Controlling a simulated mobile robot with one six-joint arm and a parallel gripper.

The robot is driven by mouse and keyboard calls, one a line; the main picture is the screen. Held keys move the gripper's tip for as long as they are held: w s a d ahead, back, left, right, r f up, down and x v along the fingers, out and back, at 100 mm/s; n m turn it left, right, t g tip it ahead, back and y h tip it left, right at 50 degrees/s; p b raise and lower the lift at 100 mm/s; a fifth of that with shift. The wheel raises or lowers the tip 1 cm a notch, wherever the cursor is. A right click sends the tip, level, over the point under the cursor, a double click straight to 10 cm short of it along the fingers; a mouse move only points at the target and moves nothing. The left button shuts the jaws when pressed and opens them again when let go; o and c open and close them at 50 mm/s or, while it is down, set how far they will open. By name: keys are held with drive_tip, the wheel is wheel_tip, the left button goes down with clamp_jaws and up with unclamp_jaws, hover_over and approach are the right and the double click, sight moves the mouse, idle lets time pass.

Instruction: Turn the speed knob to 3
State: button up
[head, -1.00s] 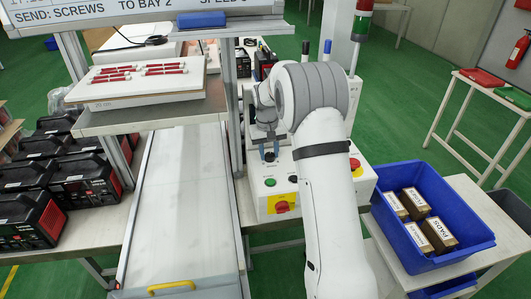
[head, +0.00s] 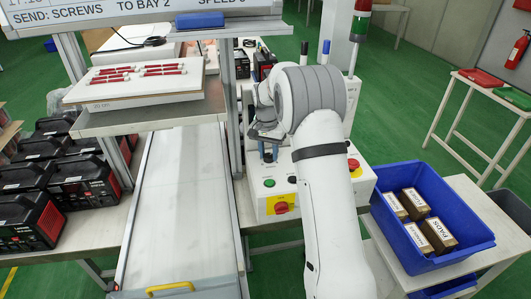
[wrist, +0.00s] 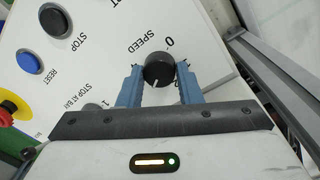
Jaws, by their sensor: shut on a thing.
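The speed knob (wrist: 158,70) is round and black, on a white panel beside the printed word SPEED. Its white pointer mark points down in the wrist view, toward my gripper body and away from the printed 0. My gripper (wrist: 158,77) has its two blue fingers on either side of the knob, shut on it. The other scale numbers are mostly hidden by the fingers.
The panel has a black STOP button (wrist: 53,19), a blue RESET button (wrist: 30,62) and a red emergency stop (wrist: 5,113). A green button (head: 269,183) shows in the head view. A metal post (head: 233,110) stands close left of my gripper. A blue crate (head: 430,215) holds boxes at right.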

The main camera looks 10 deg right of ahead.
sight(267, 155)
drive_tip(key=shift+s+f, duration=0.2)
drive_tip(key=shift+f, duration=0.05)
drive_tip(key=o, duration=1)
drive_tip(key=shift+w+r, duration=0.1)
drive_tip(key=shift+r, duration=0.05)
drive_tip(key=shift+c, duration=0.2)
drive_tip(key=shift+r, duration=0.1)
drive_tip(key=shift+r, duration=0.25)
drive_tip(key=r, duration=0.7)
drive_tip(key=shift+w+a+r, duration=0.1)
drive_tip(key=shift+w+a, duration=0.05)
drive_tip(key=shift+a, duration=0.1)
